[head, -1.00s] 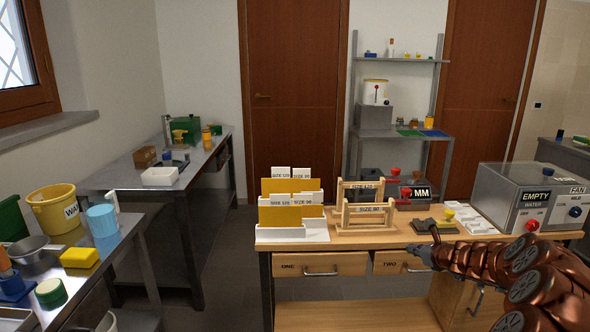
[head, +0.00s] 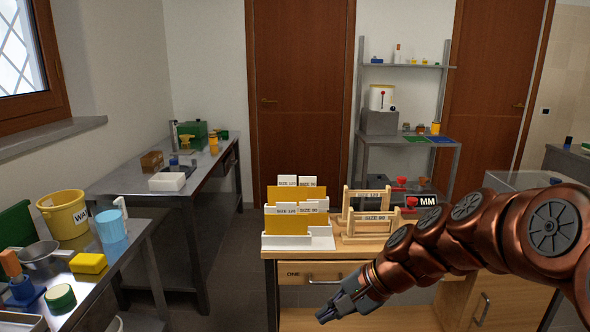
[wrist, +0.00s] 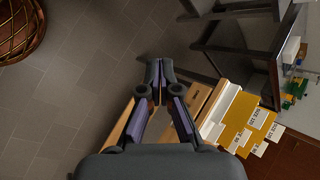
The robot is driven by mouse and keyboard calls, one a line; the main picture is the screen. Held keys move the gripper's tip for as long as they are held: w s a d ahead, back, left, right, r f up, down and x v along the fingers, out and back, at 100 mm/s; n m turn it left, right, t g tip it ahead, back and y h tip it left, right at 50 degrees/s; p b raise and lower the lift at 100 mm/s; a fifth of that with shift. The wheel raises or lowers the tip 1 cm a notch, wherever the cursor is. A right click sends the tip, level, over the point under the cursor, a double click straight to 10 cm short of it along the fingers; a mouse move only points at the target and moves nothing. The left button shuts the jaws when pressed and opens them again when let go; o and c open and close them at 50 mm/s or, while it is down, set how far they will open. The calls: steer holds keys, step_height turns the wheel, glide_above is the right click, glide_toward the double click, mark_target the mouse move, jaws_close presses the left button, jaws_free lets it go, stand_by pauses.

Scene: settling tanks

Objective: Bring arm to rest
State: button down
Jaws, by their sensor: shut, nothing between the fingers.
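My gripper (head: 337,309) is shut and empty. In the head view it hangs in front of the wooden cabinet's drawers, its tip pointing down and to the left. My copper-coloured arm stretches in from the right and covers part of the cabinet and its top. The wrist view shows the gripper fingers (wrist: 157,82) closed together, with tiled floor beyond them. The cabinet's wooden edge (wrist: 205,100) lies just right of the fingers there.
The wooden cabinet (head: 300,254) bears a rack of yellow and white size cards (head: 290,222) and wooden frames (head: 362,225). A steel table (head: 120,183) stands at the back left. A yellow bucket (head: 62,216) is on the left bench. A woven basket (wrist: 20,25) shows at the wrist view's top left.

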steer(key=s+d+f+n+g+h, duration=0.1)
steer(key=s+d+n+h, duration=0.1)
steer(key=s, duration=0.7)
steer(key=s+d+f+n+g+h+p, duration=0.1)
steer(key=s+d+n+h, duration=0.2)
steer(key=s, duration=0.6)
steer(key=s+d+f+n+g+h, duration=0.1)
steer(key=s+d+n+g+h, duration=0.1)
steer(key=s+d, duration=0.4)
steer(key=s+n, duration=0.1)
steer(key=s, duration=0.1)
steer(key=shift+s+d+n, duration=0.3)
steer(key=shift+s, duration=0.1)
